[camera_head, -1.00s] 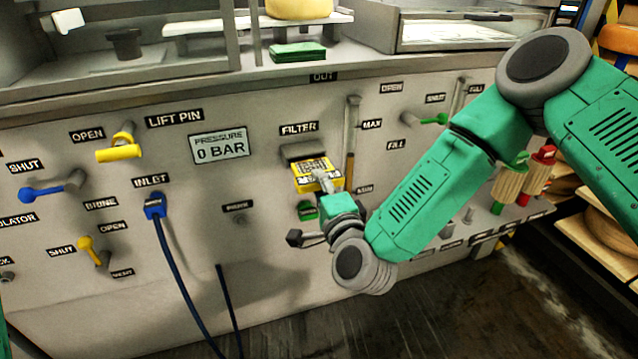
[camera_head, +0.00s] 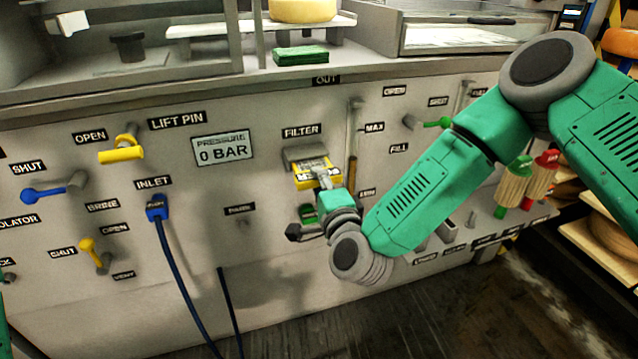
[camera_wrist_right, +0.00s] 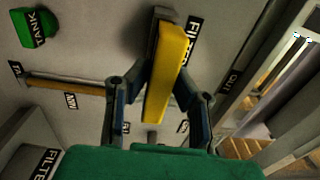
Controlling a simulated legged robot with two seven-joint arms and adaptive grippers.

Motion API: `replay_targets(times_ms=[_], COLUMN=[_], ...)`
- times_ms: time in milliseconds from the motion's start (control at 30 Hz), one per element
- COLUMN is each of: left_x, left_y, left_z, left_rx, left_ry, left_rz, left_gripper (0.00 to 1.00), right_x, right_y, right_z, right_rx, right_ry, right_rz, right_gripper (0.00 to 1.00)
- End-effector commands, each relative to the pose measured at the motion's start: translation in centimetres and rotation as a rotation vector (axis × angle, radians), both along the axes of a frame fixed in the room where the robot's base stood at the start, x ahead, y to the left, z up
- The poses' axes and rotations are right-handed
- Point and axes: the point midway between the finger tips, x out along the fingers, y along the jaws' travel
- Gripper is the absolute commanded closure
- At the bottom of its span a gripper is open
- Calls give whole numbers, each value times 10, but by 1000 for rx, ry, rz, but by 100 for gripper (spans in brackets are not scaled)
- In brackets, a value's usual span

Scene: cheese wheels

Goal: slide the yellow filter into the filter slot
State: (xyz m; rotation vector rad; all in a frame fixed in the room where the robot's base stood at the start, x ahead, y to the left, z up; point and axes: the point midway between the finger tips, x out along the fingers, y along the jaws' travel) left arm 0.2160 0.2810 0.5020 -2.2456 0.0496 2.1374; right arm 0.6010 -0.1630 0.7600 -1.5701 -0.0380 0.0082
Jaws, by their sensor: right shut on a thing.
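The yellow filter (camera_head: 318,173) is a flat yellow block with dark print, held at the panel just under the FILTER label. My right gripper (camera_head: 326,181) is shut on its near end. In the right wrist view the filter (camera_wrist_right: 168,75) stands between the two fingers of my right gripper (camera_wrist_right: 158,100), and its far end meets the dark grey slot housing. The filter slot (camera_head: 306,154) is a grey hooded opening; the filter's far edge is at or just inside it, and the depth cannot be told. My left gripper is not in view.
The panel carries a blue inlet hose (camera_head: 157,208), yellow lift pin handle (camera_head: 121,155), blue shut lever (camera_head: 45,192) and a vertical gauge (camera_head: 353,140) right of the slot. A green TANK button (camera_wrist_right: 36,27) is near the gripper.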

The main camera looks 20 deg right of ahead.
Motion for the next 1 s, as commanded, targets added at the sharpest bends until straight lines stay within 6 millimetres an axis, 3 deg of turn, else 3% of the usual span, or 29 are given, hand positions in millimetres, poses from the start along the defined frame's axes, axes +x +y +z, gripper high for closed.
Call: replay_targets(times_ms=[1000], left_x=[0], left_y=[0], left_z=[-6], left_rx=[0], left_ry=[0], left_rz=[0], left_gripper=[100], right_x=[26], right_y=[1], right_z=[0], right_rx=[0], right_ry=[-1], right_rz=[-1], right_gripper=[100])
